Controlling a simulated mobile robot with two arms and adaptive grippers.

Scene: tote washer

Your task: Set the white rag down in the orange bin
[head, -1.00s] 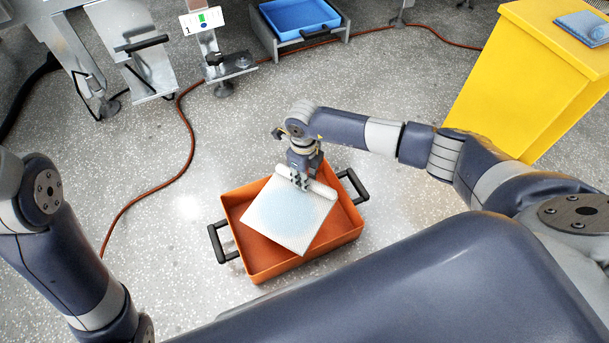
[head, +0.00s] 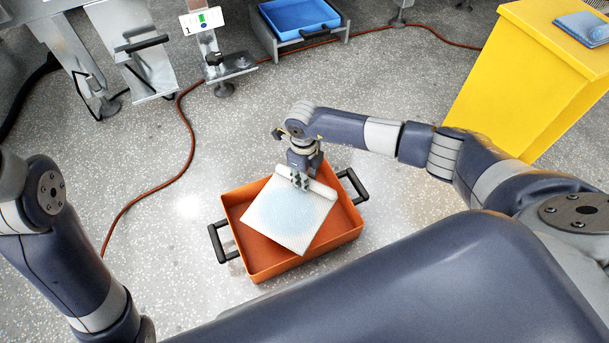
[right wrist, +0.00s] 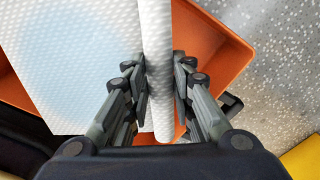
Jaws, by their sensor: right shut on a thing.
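The white rag (head: 288,217) is a dimpled sheet with a pale blue patch and one rolled edge. My right gripper (head: 300,181) is shut on that rolled edge. In the right wrist view, the fingers (right wrist: 160,82) pinch the roll from both sides, and the rag (right wrist: 80,60) spreads to the left. The rag is over the open orange bin (head: 262,274), within its outline except perhaps near the front wall. I cannot tell whether it touches the bin floor. The bin (right wrist: 215,50) has black handles at both ends. My left gripper is out of view.
A blue tray (head: 300,15) sits on a low stand at the back. A red-brown hose (head: 190,140) runs along the floor left of the bin. Steel machine legs stand at the back left.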

